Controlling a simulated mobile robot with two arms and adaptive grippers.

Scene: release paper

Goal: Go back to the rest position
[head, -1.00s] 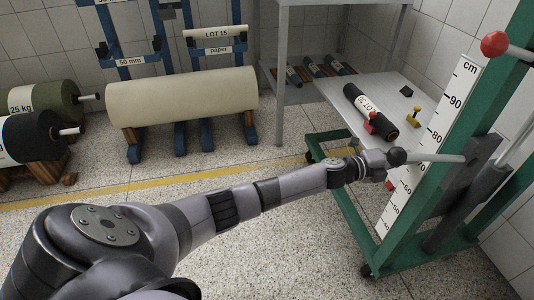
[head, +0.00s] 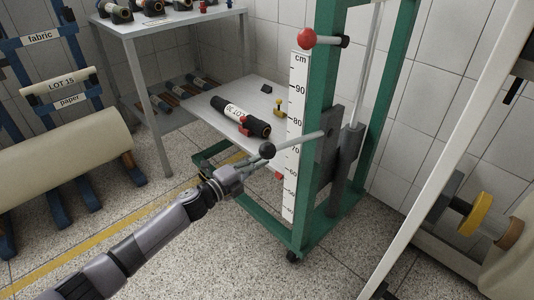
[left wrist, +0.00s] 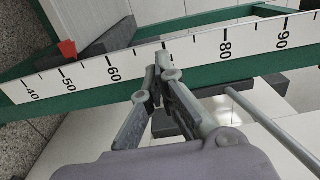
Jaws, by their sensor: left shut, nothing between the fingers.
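The scale also stands upright on the green frame in the head view (head: 293,190). My right gripper is in neither view.
A low shelf bears a black LOT roll (head: 240,117). A white slanted post (head: 440,150) and yellow-ringed roller (head: 478,215) are at right. Speckled floor (head: 220,255) is open.

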